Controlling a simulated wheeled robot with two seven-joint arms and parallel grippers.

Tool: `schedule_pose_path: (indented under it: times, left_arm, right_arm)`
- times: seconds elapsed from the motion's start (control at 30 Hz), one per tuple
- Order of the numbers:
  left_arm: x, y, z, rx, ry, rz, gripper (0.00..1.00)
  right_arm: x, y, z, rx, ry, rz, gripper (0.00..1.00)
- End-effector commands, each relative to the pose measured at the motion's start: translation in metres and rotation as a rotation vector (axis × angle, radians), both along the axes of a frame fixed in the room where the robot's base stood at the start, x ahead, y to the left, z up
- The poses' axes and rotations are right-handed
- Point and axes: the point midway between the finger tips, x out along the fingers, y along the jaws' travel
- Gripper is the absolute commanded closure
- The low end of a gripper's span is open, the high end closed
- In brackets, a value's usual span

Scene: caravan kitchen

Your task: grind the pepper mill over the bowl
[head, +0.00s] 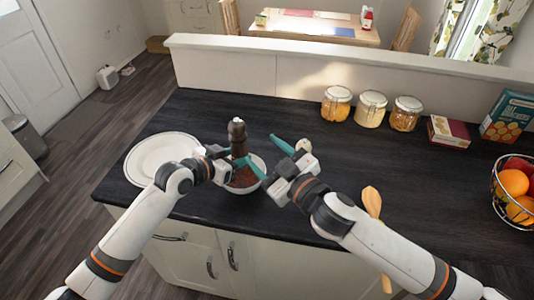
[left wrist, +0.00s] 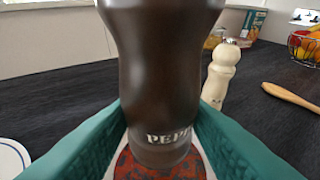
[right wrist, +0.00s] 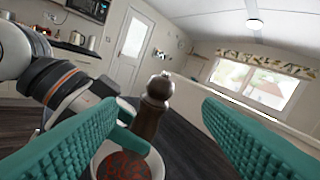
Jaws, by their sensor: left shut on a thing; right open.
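The dark brown pepper mill (head: 237,135) stands upright over the white bowl (head: 257,163), which has reddish food in it. My left gripper (head: 234,157) is shut on the mill's lower body; the left wrist view shows the mill (left wrist: 163,60) between both teal fingers, with lettering near its base. The bowl's red contents (left wrist: 132,168) show below the mill there. My right gripper (head: 260,148) is open and empty, to the right of the mill. In the right wrist view the mill's round top (right wrist: 158,86) shows between the spread fingers, apart from them. The bowl (right wrist: 101,158) is partly hidden.
A cream mill (left wrist: 220,72) stands close behind my right gripper. A white plate (head: 150,155) lies left of the bowl. A wooden spoon (head: 371,201) lies by my right forearm. Jars (head: 370,109), boxes and a fruit basket (head: 497,195) stand to the right. The middle back counter is clear.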

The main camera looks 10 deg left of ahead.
Motion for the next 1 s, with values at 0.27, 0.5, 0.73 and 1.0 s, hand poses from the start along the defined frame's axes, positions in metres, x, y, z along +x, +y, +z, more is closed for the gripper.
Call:
schedule_pose_path:
  times: [0.27,0.5,0.73,1.0]
  left_arm:
    - [0.000,0.000,0.001,-0.001,-0.002,0.000,0.80]
    - [0.000,0.000,0.001,-0.001,-0.002,0.000,0.80]
    - [0.000,0.000,0.001,-0.001,-0.002,0.000,0.80]
    - [0.000,0.000,0.001,-0.001,-0.002,0.000,0.80]
  right_arm:
    - [0.009,0.008,-0.003,-0.003,-0.022,0.106,0.40]
    - [0.034,0.001,-0.008,-0.006,-0.027,0.358,0.40]
    - [0.053,-0.024,-0.002,-0.003,-0.004,0.495,0.40]
    - [0.060,-0.008,0.002,0.002,0.002,0.527,0.40]
